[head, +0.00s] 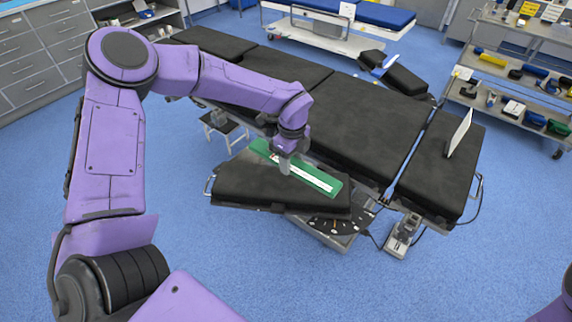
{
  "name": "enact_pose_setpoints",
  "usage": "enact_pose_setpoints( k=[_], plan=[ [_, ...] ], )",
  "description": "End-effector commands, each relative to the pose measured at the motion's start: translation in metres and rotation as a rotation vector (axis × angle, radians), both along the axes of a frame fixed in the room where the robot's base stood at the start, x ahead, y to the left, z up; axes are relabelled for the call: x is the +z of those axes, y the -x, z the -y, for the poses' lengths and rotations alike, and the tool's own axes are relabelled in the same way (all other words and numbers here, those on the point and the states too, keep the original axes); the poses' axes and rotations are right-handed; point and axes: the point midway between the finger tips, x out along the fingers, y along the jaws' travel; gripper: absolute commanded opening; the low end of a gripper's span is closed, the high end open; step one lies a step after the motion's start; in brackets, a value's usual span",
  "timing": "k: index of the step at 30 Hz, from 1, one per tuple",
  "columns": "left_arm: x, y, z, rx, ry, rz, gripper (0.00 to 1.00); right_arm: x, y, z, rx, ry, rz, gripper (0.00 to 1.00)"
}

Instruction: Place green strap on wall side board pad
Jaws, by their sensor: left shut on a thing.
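The green strap (322,182) has a white stripe along it and lies slantwise over the upper right side of a black arm-board pad (245,185). That pad sticks out from the near side of the operating table. My left gripper (285,168) points down at the strap's middle and is shut on it. The gripper hides part of the strap, and I cannot tell if the strap rests fully on the pad. A second black board pad (405,82) is on the table's far side, with a blue and white item (385,66) on it. My right gripper is out of view.
The black operating table (350,125) runs across the middle, with a white panel (459,132) standing on its right section. A shelf cart (515,85) is at the right, a blue-topped stretcher (340,22) behind, and grey drawers (35,50) at the left. The front floor is clear.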

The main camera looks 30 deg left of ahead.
Motion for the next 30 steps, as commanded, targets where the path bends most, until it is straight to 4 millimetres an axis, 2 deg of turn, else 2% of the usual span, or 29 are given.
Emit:
enact_pose_setpoints(
  k=[1,6,10,15,26,27,29,30],
  plan=[
    [-0.011,-0.004,-0.007,0.0,-0.002,-0.009,0.2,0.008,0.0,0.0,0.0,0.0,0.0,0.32],
    [-0.042,-0.019,-0.026,-0.001,0.0,-0.006,0.2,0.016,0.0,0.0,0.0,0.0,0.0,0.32],
    [-0.055,-0.026,-0.034,-0.001,-0.001,-0.005,0.2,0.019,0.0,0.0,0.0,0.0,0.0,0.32],
    [-0.083,-0.026,-0.034,-0.004,0.0,-0.005,0.2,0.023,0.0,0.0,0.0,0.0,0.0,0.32],
    [-0.091,-0.027,-0.034,-0.003,0.001,-0.002,0.2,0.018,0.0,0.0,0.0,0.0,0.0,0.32],
    [-0.091,-0.027,-0.034,-0.003,0.001,-0.002,0.58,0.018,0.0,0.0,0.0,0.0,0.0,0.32],
    [-0.09,-0.027,-0.034,-0.003,0.001,-0.003,0.77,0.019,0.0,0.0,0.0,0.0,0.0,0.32],
    [-0.089,-0.027,-0.034,-0.003,0.001,-0.003,0.8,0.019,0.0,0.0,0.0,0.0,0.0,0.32]
  ],
)
